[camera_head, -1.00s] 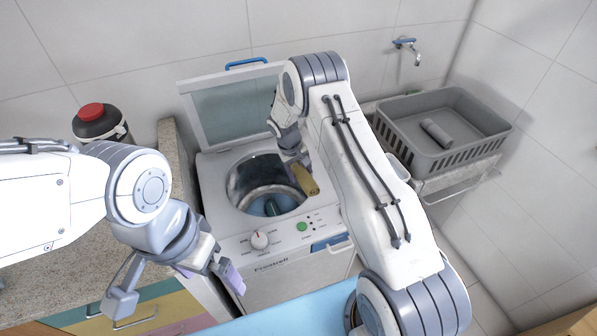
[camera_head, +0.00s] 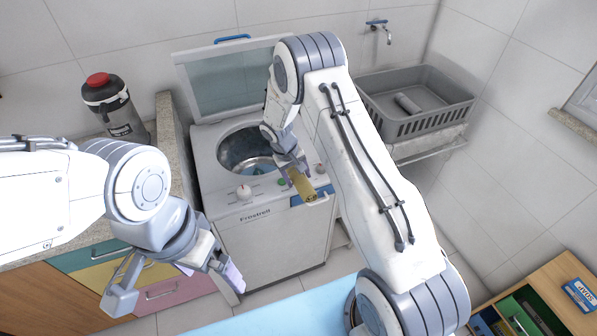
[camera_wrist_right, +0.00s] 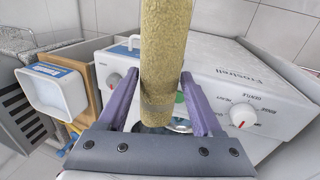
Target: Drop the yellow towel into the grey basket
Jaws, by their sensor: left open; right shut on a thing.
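The yellow towel (camera_head: 304,185) is a rolled, olive-yellow bundle. My right gripper (camera_head: 293,171) is shut on it and holds it over the front right edge of the washing machine. In the right wrist view the towel (camera_wrist_right: 167,60) stands lengthwise between the two purple fingers of the right gripper (camera_wrist_right: 163,105). My left gripper (camera_head: 180,283) is open and empty at the lower left, in front of the coloured drawers.
The top-loading washing machine (camera_head: 262,232) has its lid (camera_head: 232,84) raised and its drum open. A red-capped flask (camera_head: 113,105) stands on the left counter. A wooden shelf unit (camera_head: 560,268) is at the lower right. Floor shows between the machine and right wall.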

